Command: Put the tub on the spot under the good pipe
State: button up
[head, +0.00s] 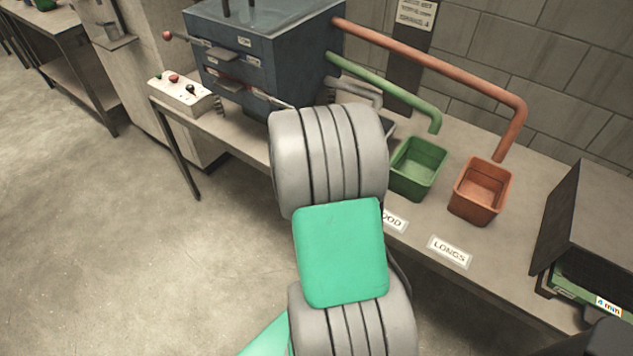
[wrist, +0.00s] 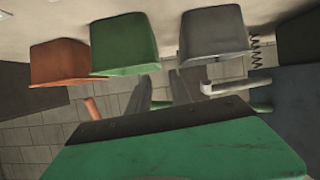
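A green tub (head: 418,168) stands on the bench below the open end of a green pipe (head: 385,85). A cut-off label (head: 396,221) reading "OOD" lies in front of it. An orange tub (head: 480,190) stands below the orange pipe (head: 440,62), behind a "LONGS" label (head: 450,251). A grey tub (wrist: 214,34) shows beside the green tub (wrist: 125,44) and orange tub (wrist: 66,62) in the wrist view; my arm mostly hides it in the head view. My gripper (wrist: 162,82) shows two dark fingers apart, with no tub between them. It is hidden in the head view.
A blue-grey machine (head: 262,50) stands at the back left of the bench, with a button box (head: 182,95) beside it. A dark box (head: 598,225) stands at the right end. A block wall rises behind. Open floor lies left of the bench.

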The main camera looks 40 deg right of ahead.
jog(key=w+a+r+n+t+y, duration=0.1)
jog(key=w+a+n+y, duration=0.2)
jog(key=w+a, duration=0.45)
jog(key=w+a+r+n+t+y, duration=0.2)
jog(key=w+a+y, duration=0.25)
jog(key=a, duration=0.65)
jog(key=s+a+r+n+y, duration=0.1)
jog(key=a+n, duration=0.2)
jog(key=a, duration=0.5)
jog(key=s+a+r+n+g+y, duration=0.1)
jog(key=s+a+r+n+y, duration=0.1)
jog(key=a+n, duration=0.2)
jog(key=s+a+r+n+y, duration=0.2)
jog(key=a+n, duration=0.1)
jog(key=a, duration=0.8)
jog(key=shift+a+n+g, duration=0.3)
jog(key=shift+n+g, duration=0.1)
jog(key=shift+y, duration=0.25)
jog(key=shift+d, duration=0.1)
